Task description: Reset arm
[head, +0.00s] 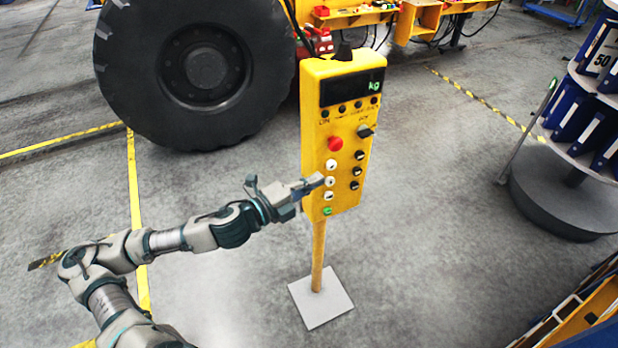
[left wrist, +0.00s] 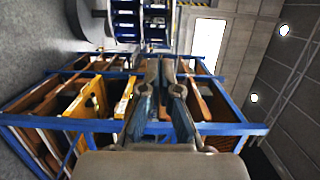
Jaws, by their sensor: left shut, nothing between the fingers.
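My left arm reaches in from the left in the head view. My left gripper (head: 318,182) is shut and empty, with its fingertips at the front of a yellow control box (head: 341,115), near the column of white buttons. I cannot tell whether the tips touch a button. The box stands upright on a yellow post with a pale square base plate (head: 320,297). It has a dark display reading "kg", a red button (head: 335,143), and white, black and green buttons. In the left wrist view the gripper's fingers (left wrist: 163,72) point away from the camera. My right gripper is not in view.
A large black tyre (head: 205,70) stands behind left, beside yellow machinery. A round rack with blue bins (head: 580,125) is at the right. A blue-framed shelf (left wrist: 90,124) fills much of the left wrist view. Grey floor around the post is clear.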

